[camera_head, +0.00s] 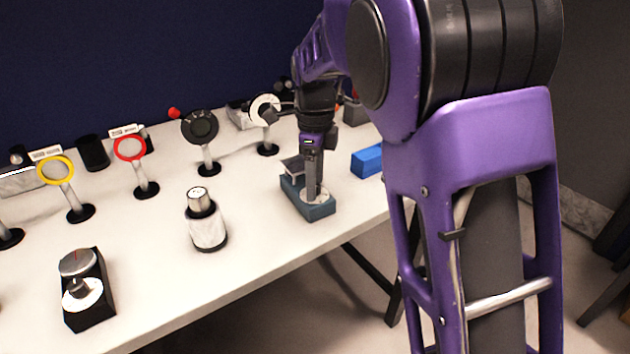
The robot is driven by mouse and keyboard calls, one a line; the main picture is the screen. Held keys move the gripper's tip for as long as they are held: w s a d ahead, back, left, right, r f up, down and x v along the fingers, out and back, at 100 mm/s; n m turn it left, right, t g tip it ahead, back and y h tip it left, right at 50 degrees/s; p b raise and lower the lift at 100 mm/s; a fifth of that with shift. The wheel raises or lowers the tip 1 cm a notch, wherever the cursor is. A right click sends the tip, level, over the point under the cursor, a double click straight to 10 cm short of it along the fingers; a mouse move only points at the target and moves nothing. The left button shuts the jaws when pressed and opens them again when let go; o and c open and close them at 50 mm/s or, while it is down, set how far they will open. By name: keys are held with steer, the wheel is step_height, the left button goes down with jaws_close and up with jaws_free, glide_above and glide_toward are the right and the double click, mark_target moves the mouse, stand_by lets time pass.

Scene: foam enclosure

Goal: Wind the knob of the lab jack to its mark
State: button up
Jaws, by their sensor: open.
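A blue-grey device (295,203), which looks like the lab jack, stands on the white table near its front right edge. It has a small grey raised plate (292,166) at its back and a pale round dial (322,197) on top at its front. My gripper (313,193) points straight down over this dial, with its fingers low and close to it. It is open, seen nearly edge-on. The knob is hidden behind the fingers, and I cannot tell whether they touch it. The mark on the dial is too small to make out.
A black box with a silver knob (78,262) and a white-and-black cylinder (207,232) stand to the left. A row of stands, including a yellow ring (55,170), a red ring (130,147) and a black disc (200,126), lines the back. A blue block (367,160) lies right.

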jaws_close()
stand_by(0.3)
steer(key=shift+r+n+p, duration=0.1)
steer(key=shift+n+p, duration=0.2)
